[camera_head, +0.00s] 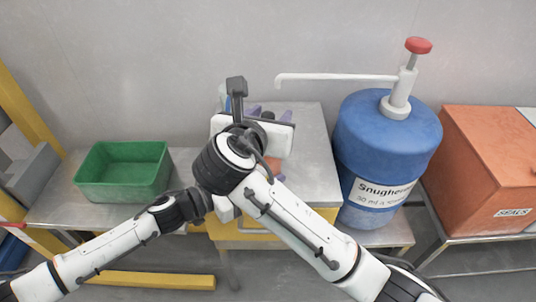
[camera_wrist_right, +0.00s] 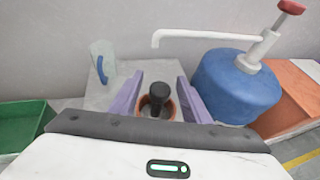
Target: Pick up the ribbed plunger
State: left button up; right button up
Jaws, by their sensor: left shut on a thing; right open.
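The plunger (camera_wrist_right: 158,98) is a dark upright cylinder with a wider top. It stands in the round opening of an orange-brown grinder body (camera_wrist_right: 145,112), seen in the right wrist view. My right gripper (camera_wrist_right: 158,92) is open, with one purple finger on each side of the plunger and a gap on both sides. In the head view my right gripper (camera_head: 271,112) is above the grinder body (camera_head: 272,163), and its wrist hides much of the scene. My left gripper (camera_head: 270,176) is low beside the grinder body and shut on it; its grasp is mostly hidden.
A clear jug with a blue handle (camera_wrist_right: 103,65) stands left of the grinder on a metal-topped table (camera_head: 312,145). A green bin (camera_head: 123,172) is at the left. A blue pump bottle (camera_head: 385,140) and orange box (camera_head: 490,165) are at the right.

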jog(key=shift+x, duration=1.1)
jog(key=shift+r, duration=0.1)
grip_shut()
notch_tip(320, 180, up, 18)
